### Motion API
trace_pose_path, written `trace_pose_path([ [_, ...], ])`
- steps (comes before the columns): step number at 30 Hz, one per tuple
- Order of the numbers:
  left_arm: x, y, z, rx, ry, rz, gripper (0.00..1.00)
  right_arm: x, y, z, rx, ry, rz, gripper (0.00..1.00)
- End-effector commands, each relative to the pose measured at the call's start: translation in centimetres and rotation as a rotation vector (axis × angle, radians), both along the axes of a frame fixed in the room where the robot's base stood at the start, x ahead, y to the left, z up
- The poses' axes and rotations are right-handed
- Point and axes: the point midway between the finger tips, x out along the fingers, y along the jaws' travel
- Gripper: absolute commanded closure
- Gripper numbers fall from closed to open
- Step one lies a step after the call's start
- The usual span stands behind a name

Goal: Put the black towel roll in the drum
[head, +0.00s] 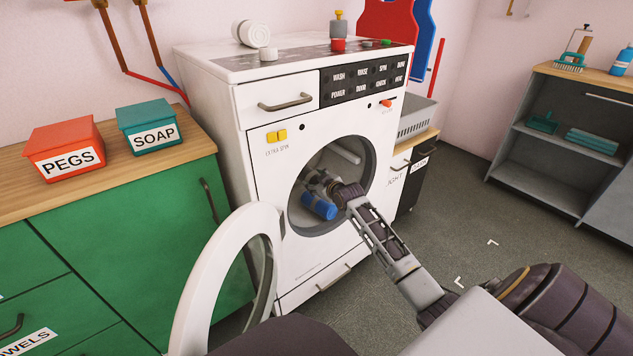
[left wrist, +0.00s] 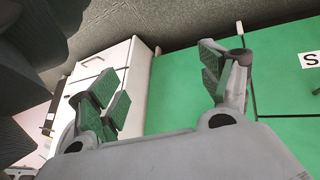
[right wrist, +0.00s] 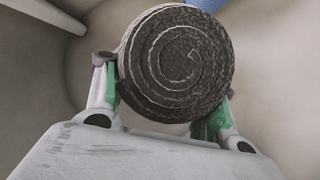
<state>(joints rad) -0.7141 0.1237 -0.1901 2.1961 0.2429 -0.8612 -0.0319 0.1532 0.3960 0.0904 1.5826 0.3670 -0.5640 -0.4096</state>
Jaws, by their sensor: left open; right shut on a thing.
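The washing machine's round door (head: 228,290) stands open, swung to the left. My right arm reaches through the opening into the drum (head: 312,226). My right gripper (right wrist: 167,108) is shut on the black towel roll (right wrist: 176,62), its spiral end facing the wrist camera. The drum's pale inner wall surrounds the roll in the right wrist view. In the head view, my right gripper (head: 322,184) is inside the drum and the black roll cannot be made out clearly. My left gripper (left wrist: 165,85) is open and empty, seen only in the left wrist view.
A blue roll (head: 318,206) lies in the drum below my right gripper; blue also shows at the top of the right wrist view (right wrist: 205,4). A white bar (head: 345,152) crosses the drum's upper part. Green cabinets (head: 120,245) stand left of the machine.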

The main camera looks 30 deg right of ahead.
Motion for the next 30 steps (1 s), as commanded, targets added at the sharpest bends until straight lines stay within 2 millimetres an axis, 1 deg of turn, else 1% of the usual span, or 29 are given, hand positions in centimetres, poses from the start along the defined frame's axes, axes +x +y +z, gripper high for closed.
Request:
trace_pose_path([
  [8,-0.10,-0.23,0.28,-0.006,0.008,0.009,0.21,0.11,0.10,0.07,0.000,-0.002,0.000,0.72],
  [16,-0.72,-0.21,-0.06,-0.004,0.020,0.007,0.21,0.11,0.12,0.04,0.000,-0.002,0.001,0.72],
  [17,-0.79,-0.20,-0.10,-0.002,0.022,0.007,0.21,0.10,0.12,0.04,0.000,-0.002,0.001,0.42],
  [22,-0.95,-0.10,-0.21,0.001,0.023,0.004,0.21,0.10,0.12,0.03,0.000,-0.001,0.000,0.20],
  [23,-0.95,-0.08,-0.22,0.001,0.023,0.004,0.21,0.10,0.12,0.03,0.000,-0.001,0.000,0.19],
  [30,-0.71,0.05,-0.11,0.005,0.018,-0.001,0.21,0.09,0.12,-0.02,0.000,0.000,0.000,0.19],
])
